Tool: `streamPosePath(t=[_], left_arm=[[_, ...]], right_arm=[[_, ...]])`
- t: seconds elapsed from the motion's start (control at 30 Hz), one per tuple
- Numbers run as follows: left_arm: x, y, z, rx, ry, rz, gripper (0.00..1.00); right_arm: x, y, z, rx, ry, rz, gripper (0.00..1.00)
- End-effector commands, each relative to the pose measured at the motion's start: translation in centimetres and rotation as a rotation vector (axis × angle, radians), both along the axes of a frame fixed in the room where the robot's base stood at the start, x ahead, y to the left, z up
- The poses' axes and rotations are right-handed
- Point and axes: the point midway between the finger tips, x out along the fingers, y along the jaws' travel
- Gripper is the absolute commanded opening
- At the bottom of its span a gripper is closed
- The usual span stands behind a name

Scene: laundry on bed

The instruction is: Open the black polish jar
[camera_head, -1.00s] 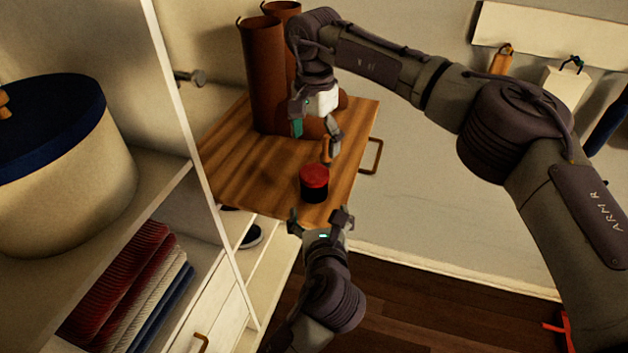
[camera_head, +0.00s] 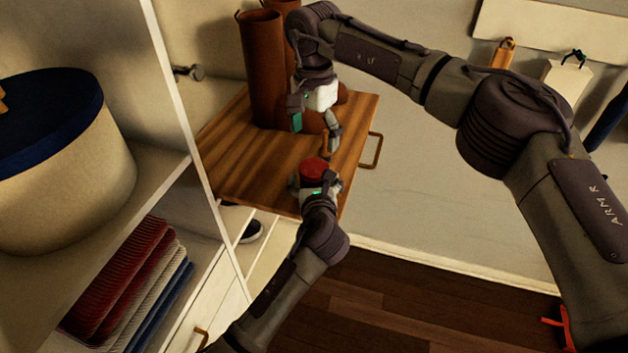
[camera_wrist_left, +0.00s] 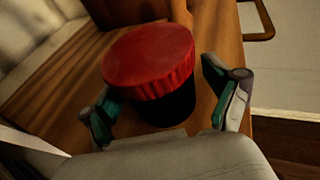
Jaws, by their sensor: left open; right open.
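The polish jar is black with a red ribbed lid (camera_head: 313,170) and stands upright on the wooden board. In the left wrist view the lid (camera_wrist_left: 148,60) is on the dark jar body (camera_wrist_left: 168,108). My left gripper (camera_head: 316,184) is open, with one finger on each side of the jar. In the left wrist view, gaps show between the jar and the fingers of this gripper (camera_wrist_left: 160,108). My right gripper (camera_head: 315,132) is open above the board, behind the jar and in front of the boots. The jar's lower body is mostly hidden in the head view.
Tall brown boots (camera_head: 263,75) stand at the back of the wooden board (camera_head: 235,150). A metal handle (camera_head: 371,151) sticks out at its right edge. A shelf with a round blue-lidded box (camera_head: 60,170) and folded cloths (camera_head: 125,290) is at the left.

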Motion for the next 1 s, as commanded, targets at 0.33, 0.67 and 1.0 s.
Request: streamPosePath(t=[0.33, 0.67, 1.0], left_arm=[[-0.04, -0.01, 0.0, 0.0, 0.0, 0.0, 0.42], [-0.05, -0.01, -0.03, 0.0, 0.001, 0.0, 0.0], [-0.06, 0.0, -0.06, 0.0, 0.001, 0.0, 0.0]], right_arm=[[-0.01, 0.01, 0.0, 0.0, 0.0, 0.0, 0.88], [-0.01, 0.01, 0.0, 0.0, 0.0, -0.001, 0.88], [-0.02, 0.06, -0.04, 0.0, 0.001, -0.402, 0.88]])
